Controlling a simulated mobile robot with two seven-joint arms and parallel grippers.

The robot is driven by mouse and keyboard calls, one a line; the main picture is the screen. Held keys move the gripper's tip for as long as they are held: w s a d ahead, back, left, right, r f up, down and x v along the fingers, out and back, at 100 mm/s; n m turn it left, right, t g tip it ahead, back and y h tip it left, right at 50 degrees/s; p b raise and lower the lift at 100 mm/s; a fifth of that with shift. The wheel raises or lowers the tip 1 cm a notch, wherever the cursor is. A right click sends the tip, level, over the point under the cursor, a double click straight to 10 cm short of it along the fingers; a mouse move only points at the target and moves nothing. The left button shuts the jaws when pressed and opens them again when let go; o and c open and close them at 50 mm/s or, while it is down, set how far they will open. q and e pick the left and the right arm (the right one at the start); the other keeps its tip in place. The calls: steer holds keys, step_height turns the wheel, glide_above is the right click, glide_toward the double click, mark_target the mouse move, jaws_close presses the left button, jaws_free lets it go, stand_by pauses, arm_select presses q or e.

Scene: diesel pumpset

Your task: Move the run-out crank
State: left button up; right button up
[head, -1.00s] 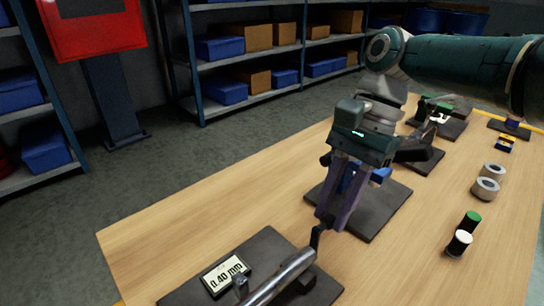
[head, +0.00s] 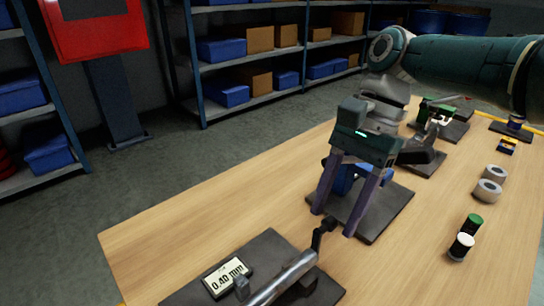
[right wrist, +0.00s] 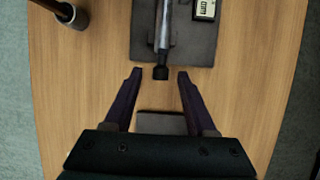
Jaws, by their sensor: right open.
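The run-out crank is a small black crank (head: 320,238) at the far end of a metal shaft (head: 285,279) on a dark plate (head: 270,248). The shaft (right wrist: 163,30) and the black crank end (right wrist: 160,73) also show in the right wrist view. My right gripper (head: 333,223) is open, with its two purple fingers spread on either side of the crank's end. In the right wrist view, there is a clear gap between each finger and the crank. My left gripper is not in view.
A readout showing 0.40 mm (head: 227,277) lies beside the shaft. Another dark plate with a blue part (head: 345,182) is behind my right gripper. Green-topped and white-topped cylinders (head: 461,247) and grey rings (head: 488,190) stand at the right. The table's left part is clear.

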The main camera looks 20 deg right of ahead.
steer(key=v, duration=0.9)
steer(key=shift+r+p, duration=0.25)
steer(key=shift+p, duration=0.15)
